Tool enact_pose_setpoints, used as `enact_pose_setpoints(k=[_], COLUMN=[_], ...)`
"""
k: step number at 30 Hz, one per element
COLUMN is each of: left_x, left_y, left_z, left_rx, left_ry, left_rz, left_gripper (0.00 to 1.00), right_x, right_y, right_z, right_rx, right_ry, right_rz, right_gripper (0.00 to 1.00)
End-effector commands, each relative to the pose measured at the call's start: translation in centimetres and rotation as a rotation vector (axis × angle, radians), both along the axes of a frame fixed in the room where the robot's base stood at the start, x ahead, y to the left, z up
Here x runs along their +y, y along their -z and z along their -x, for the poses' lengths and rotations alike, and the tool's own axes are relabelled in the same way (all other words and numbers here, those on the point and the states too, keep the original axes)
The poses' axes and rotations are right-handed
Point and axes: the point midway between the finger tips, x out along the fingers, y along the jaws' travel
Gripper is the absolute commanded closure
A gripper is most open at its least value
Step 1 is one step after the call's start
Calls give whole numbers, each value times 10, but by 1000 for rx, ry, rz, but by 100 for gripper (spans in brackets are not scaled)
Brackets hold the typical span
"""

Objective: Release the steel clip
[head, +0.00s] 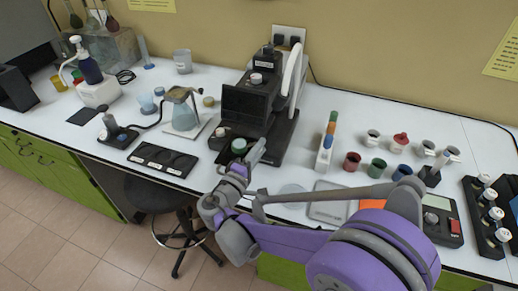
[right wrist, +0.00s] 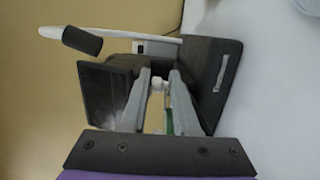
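My right gripper (head: 256,151) is at the front of the black instrument (head: 246,103). In the right wrist view its two fingers (right wrist: 160,80) stand apart, reaching between the instrument's dark panels. A small pale rounded piece (right wrist: 158,86) lies between the fingertips; it may be part of the steel clip, but I cannot tell, and contact with the fingers is unclear. A green-topped cup (head: 239,146) sits low in the instrument, just left of the gripper. My left gripper is not in view.
A flask on a stand (head: 184,116) and a black tray (head: 163,159) are left of the instrument. A rack of coloured pieces (head: 327,142) and several small cups, one of them red (head: 351,161), stand to the right. The wall is close behind.

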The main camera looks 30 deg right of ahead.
Motion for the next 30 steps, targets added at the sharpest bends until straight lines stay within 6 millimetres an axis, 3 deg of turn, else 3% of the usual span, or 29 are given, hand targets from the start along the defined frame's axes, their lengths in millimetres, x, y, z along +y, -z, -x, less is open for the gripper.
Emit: enact_pose_setpoints(k=[14, 30], left_x=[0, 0], left_y=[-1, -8], left_z=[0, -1], left_rx=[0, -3], left_ry=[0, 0], left_rz=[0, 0], left_gripper=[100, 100], right_x=[-2, -17], right_y=[-5, -5], right_z=[0, 1], right_rx=[-3, -1], right_ry=[-28, -374], right_rz=[11, 10], right_gripper=[100, 100])
